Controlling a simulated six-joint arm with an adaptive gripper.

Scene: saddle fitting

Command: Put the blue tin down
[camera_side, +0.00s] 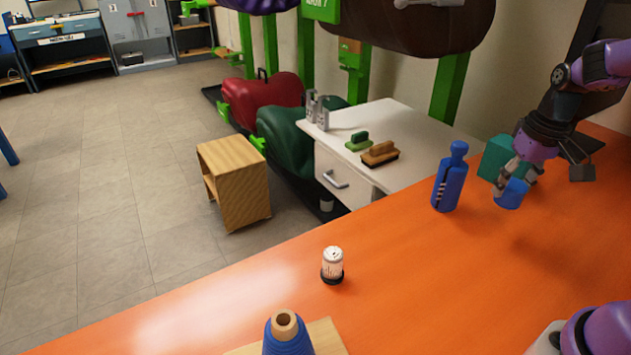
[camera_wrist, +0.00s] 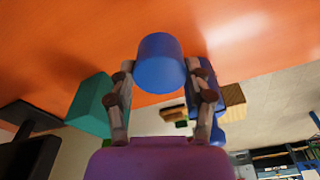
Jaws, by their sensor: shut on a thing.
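The blue tin (camera_side: 511,194) is a short blue cylinder at the right of the side view. My gripper (camera_side: 514,181) is shut on it and seems to hold it above the orange table, with a dark shadow on the table below and right of it. In the wrist view the tin (camera_wrist: 160,62) sits between the two fingers of my gripper (camera_wrist: 160,88). The exact gap under the tin is hard to tell.
A blue bottle (camera_side: 450,178) stands left of the tin. A teal box (camera_side: 500,158) is close behind it.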

